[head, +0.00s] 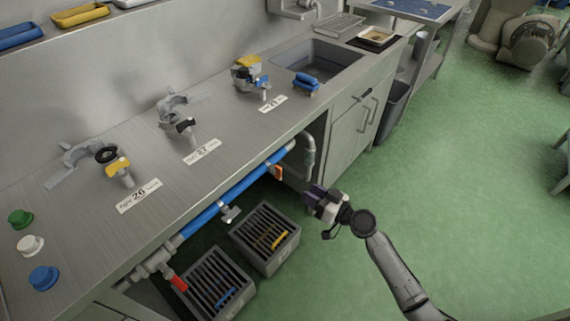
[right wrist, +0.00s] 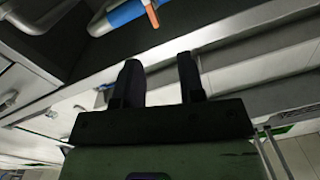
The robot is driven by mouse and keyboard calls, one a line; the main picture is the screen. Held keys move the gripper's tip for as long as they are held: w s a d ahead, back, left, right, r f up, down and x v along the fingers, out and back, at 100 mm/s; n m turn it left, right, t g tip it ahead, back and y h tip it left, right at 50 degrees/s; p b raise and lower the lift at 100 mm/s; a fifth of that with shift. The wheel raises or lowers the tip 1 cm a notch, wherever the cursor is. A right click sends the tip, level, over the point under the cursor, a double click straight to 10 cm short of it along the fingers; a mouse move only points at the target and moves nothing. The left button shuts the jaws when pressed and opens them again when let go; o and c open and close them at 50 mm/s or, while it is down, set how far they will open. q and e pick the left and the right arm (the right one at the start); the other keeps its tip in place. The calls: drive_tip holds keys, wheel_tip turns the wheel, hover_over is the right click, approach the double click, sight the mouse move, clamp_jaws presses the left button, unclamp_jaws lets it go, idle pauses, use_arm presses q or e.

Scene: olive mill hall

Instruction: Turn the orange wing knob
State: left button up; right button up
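The orange wing knob (head: 278,172) sits on the blue pipe (head: 222,202) under the front edge of the bench, near the pipe's right end. The right wrist view also shows the orange knob (right wrist: 151,14) at the top, seen edge-on beside the blue pipe (right wrist: 124,13). My right gripper (head: 309,195) is in front of the bench, to the right of and apart from the knob. In the right wrist view its two dark fingers (right wrist: 158,62) stand apart with nothing between them. My left gripper is in neither view.
A red handle (head: 179,284) and a grey-white valve handle (head: 230,214) sit along the same pipe. Slatted crates (head: 285,249) stand on the floor below. Clamps and a sink (head: 318,60) are on the bench (head: 60,222). Green floor (head: 480,190) is open to the right.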

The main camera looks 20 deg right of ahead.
sight(281, 172)
drive_tip(key=shift+n, duration=0.7)
drive_tip(key=x, duration=0.3)
drive_tip(key=b+x, duration=0.1)
drive_tip(key=x, duration=0.7)
drive_tip(key=shift+w+d, duration=0.35)
drive_tip(key=shift+w+a+b, duration=0.3)
drive_tip(key=shift+w+b, duration=0.1)
drive_tip(key=shift+w, duration=0.2)
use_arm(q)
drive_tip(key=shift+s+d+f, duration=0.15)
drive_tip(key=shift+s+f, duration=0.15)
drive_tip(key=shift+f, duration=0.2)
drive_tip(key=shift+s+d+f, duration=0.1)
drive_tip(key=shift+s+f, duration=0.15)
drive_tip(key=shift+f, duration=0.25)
use_arm(e)
drive_tip(key=shift+w+r, duration=0.1)
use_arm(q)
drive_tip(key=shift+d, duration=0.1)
use_arm(e)
drive_tip(key=c, duration=0.6)
clamp_jaws()
